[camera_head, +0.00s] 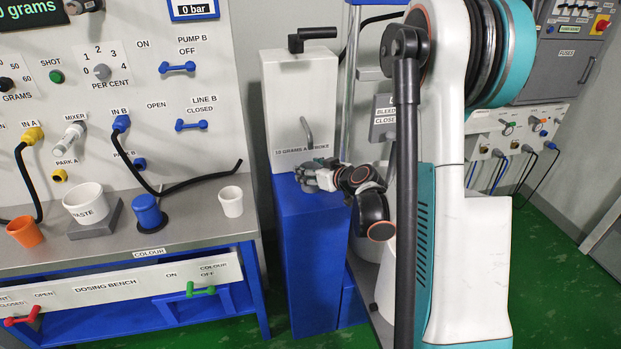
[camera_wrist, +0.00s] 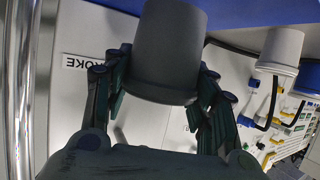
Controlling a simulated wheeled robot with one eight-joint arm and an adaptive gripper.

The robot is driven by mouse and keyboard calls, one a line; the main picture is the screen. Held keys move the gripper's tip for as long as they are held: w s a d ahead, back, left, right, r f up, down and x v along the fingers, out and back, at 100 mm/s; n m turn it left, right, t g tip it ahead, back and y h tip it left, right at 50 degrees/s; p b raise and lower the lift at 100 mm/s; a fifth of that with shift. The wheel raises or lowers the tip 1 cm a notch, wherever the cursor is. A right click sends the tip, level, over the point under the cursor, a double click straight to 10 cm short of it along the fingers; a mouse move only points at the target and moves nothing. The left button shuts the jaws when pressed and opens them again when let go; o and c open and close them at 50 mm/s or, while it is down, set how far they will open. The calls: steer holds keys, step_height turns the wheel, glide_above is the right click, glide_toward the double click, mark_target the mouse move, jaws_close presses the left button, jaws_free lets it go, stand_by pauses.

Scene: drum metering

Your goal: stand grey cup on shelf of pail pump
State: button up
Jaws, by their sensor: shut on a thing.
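The grey cup (camera_wrist: 168,50) is in my gripper (camera_wrist: 152,85), between its two dark fingers in the wrist view. This view is turned over, so the cup's wide end is low in the picture and its other end is cut off at the top. In the head view my gripper (camera_head: 309,178) is at the front of the pail pump (camera_head: 298,95), low by the top of its blue stand (camera_head: 310,235). There the cup cannot be told clearly from the fingers. Whether the cup touches the shelf cannot be told.
The dosing bench (camera_head: 215,218) is to the left, with a white cup (camera_head: 231,201), a blue cup (camera_head: 147,211), an orange cup (camera_head: 24,231) and a waste cup (camera_head: 86,204). The pump's spout (camera_head: 309,132) hangs above my gripper. A metal post (camera_head: 349,85) stands close right.

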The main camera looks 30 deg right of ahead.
steer(key=shift+w+d+f+b, duration=0.15)
steer(key=shift+f+b, duration=0.1)
steer(key=shift+f, duration=0.25)
steer(key=shift+w+a+f+b, duration=0.1)
steer(key=shift+f+b, duration=0.15)
steer(key=shift+f, duration=0.25)
steer(key=shift+r, duration=0.15)
steer(key=o, duration=1)
steer(key=shift+o, duration=0.2)
steer(key=shift+s, duration=0.1)
steer(key=p+v, duration=0.3)
steer(key=v, duration=0.9)
steer(key=shift+p, duration=0.3)
